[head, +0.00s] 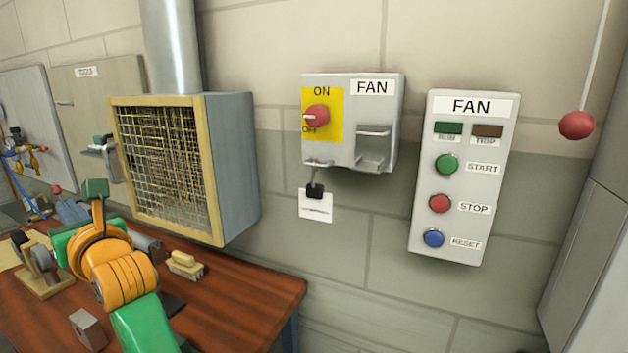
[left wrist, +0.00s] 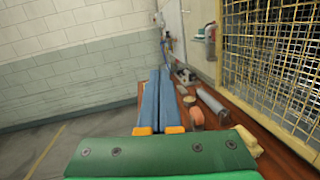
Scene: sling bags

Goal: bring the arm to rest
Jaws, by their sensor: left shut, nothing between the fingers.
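My left arm, orange and green, reaches in from the bottom left of the head view over the wooden bench. My left gripper (head: 73,211) is beyond the orange joints, with its blue fingers partly hidden by the arm. In the left wrist view, the two long blue fingers of the left gripper (left wrist: 159,74) lie side by side, shut, with nothing between them. They point along the bench, towards the wall. My right gripper is not in view.
The wooden bench (head: 255,293) holds a brush (head: 186,265) and small tools. A mesh-fronted vent box (head: 235,155) hangs above it. On the wall are a fan switch box (head: 347,143) with a tag and a fan button panel (head: 487,137). A red ball (head: 577,125) hangs at right.

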